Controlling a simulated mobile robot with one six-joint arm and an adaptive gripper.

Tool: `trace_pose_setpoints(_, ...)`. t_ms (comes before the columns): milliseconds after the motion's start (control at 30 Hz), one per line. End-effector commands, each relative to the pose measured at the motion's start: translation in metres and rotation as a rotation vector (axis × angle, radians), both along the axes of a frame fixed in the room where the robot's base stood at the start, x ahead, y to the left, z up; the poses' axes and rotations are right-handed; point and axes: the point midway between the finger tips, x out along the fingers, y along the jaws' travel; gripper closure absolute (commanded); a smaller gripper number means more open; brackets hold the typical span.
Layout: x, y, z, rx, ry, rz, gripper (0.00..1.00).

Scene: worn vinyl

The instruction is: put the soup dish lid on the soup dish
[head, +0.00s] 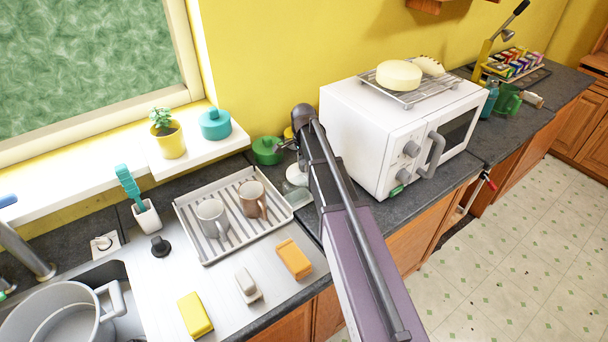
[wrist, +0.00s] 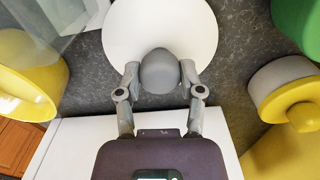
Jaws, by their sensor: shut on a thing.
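The soup dish lid looks like the round white disc (wrist: 160,22) with a large grey knob (wrist: 160,72) in the wrist view. My gripper (wrist: 160,76) has its two fingers closed on either side of the knob. In the head view a small white part (head: 297,172) shows beside my arm, which hides most of this spot. I cannot tell whether the lid touches anything beneath it. A yellow round vessel with a pale inside (wrist: 30,82) stands left in the wrist view. It may be the soup dish, but I cannot be sure; my arm hides that area in the head view.
A green pot (head: 267,151) stands at the back; a grey-and-yellow object (wrist: 283,88) lies right in the wrist view. A clear glass (head: 296,196) is near the drying tray (head: 205,255) with two mugs. The white microwave (head: 370,130) borders the right side.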

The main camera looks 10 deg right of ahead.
Motion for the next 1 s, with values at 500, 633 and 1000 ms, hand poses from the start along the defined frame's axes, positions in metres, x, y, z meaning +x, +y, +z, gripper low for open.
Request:
trace_pose_setpoints(500, 0.000, 0.000, 0.015, 0.000, 0.000, 0.000, 1.00)
trace_pose_setpoints(633, 0.000, 0.000, 0.019, 0.000, 0.000, 0.000, 1.00)
trace_pose_setpoints(1000, 0.000, 0.000, 0.032, 0.000, 0.000, 0.000, 1.00)
